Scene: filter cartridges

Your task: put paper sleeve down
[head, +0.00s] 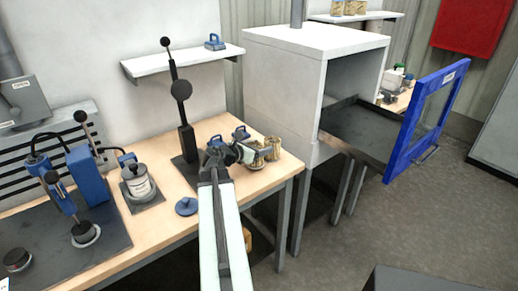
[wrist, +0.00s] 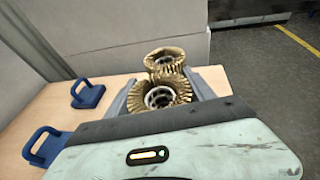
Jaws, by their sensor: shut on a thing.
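My gripper (wrist: 163,95) is shut on a tan pleated paper sleeve (wrist: 168,96), with one finger on each side of it. The sleeve is upright, and a dark core with pale rings shows inside its open top. A second pleated sleeve (wrist: 164,58) stands just beyond it, close or touching. In the head view my gripper (head: 252,154) is over the right end of the wooden bench, with the held sleeve (head: 257,159) at its tip and the second sleeve (head: 273,147) behind. I cannot tell whether the held sleeve's base touches the bench.
The bench (head: 284,169) ends just right of the sleeves. Blue-handled tools (wrist: 88,95) lie left of my gripper. A black upright stand (head: 187,140) and a blue disc (head: 186,206) are nearby. A white cabinet (head: 285,90) stands behind, its blue-framed door (head: 425,118) open.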

